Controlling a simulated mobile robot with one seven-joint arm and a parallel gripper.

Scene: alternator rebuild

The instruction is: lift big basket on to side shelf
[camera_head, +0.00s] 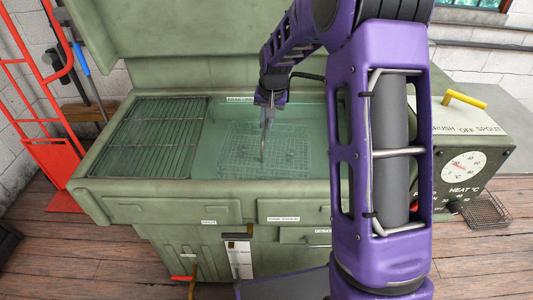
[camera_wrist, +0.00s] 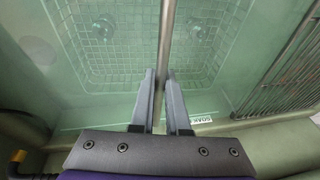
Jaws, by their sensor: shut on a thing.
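The big basket (camera_head: 240,150) is a wire mesh basket seen through the greenish liquid of the wash tank. Its mesh and two round fittings also show in the wrist view (camera_wrist: 95,62). A thin metal handle rod (camera_head: 264,143) rises from it, and my gripper (camera_head: 266,99) is shut on this rod near its top. In the wrist view the two grey fingers (camera_wrist: 161,75) lie on either side of the rod. The basket appears to be still in the tank. The side shelf seems to be the wire rack (camera_head: 148,135) at the tank's left.
The green washer's front rim (camera_head: 215,188) and raised lid (camera_head: 190,65) bound the tank. A control box (camera_head: 485,160) with a heat dial stands at right, with a small mesh basket (camera_head: 488,211) beside it. A red hand truck (camera_head: 52,150) stands at left. My arm hides the tank's right end.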

